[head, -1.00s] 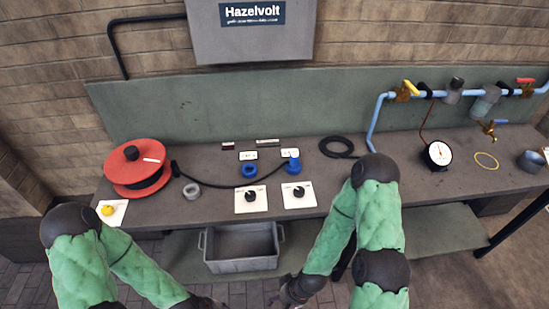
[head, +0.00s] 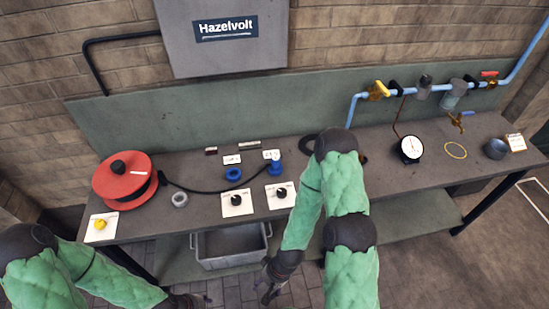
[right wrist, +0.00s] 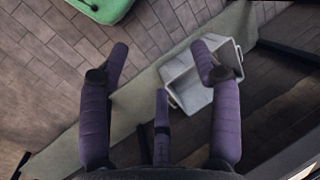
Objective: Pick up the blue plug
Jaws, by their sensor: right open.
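The blue plug (head: 276,167) stands on the grey workbench (head: 330,196), at the end of a black cable (head: 215,190), beside a small white label. A low blue ring-shaped part (head: 233,174) lies to its left. My right gripper (head: 270,290) hangs low in front of the bench, well below and apart from the plug. In the right wrist view its purple fingers (right wrist: 160,65) are spread and empty, pointing toward the floor and a grey crate. My left gripper (head: 195,300) shows only partly at the bottom edge, and its jaws are unclear.
A red cable reel (head: 123,181) sits at the bench's left. Two black knobs on white cards (head: 238,204) (head: 280,195) stand in front of the plug. The grey crate (head: 231,262) is below the bench edge. A gauge (head: 411,149) and blue pipe (head: 440,87) are at right.

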